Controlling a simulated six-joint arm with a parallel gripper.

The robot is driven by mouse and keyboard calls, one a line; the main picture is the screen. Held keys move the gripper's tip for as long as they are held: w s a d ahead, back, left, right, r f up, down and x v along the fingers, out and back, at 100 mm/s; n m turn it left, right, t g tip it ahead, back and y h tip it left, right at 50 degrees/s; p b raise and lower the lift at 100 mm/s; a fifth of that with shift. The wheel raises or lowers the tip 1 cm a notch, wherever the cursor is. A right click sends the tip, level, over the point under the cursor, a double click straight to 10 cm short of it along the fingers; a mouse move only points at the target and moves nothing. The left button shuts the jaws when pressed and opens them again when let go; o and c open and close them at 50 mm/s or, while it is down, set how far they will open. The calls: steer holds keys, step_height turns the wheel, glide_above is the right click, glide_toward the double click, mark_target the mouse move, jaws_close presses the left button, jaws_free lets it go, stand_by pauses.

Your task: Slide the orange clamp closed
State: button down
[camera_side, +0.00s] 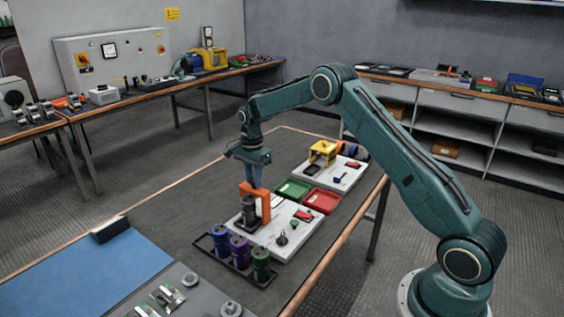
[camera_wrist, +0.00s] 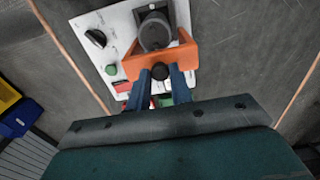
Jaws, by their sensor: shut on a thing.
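The orange clamp (camera_side: 262,200) stands on a white panel (camera_side: 272,240) on the workbench. A dark grey cylinder (camera_side: 249,212) sits at the clamp, on its near side in the side view. My gripper (camera_side: 256,185) points down at the clamp top. In the wrist view the orange clamp (camera_wrist: 180,62) lies across the cylinder (camera_wrist: 155,32), which sits in a dark square holder. The blue fingers of my gripper (camera_wrist: 161,75) are shut on a dark round knob (camera_wrist: 160,71) at the clamp's edge. Whether the clamp touches the cylinder is unclear.
A black rack (camera_side: 222,258) with blue, purple and green cylinders stands in front of the panel. A black knob (camera_side: 282,239) and red and green parts are on the panel. Green (camera_side: 293,189) and red (camera_side: 322,200) trays and a second panel (camera_side: 335,174) lie behind.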

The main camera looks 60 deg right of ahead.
steer(key=shift+a, duration=1.8)
steer(key=c, duration=1.5)
jaws_free()
steer(key=shift+o, duration=0.3)
steer(key=shift+r, duration=0.15)
steer(key=shift+r, duration=0.15)
step_height(320, 180, up, 6)
steer(key=shift+r, duration=0.2)
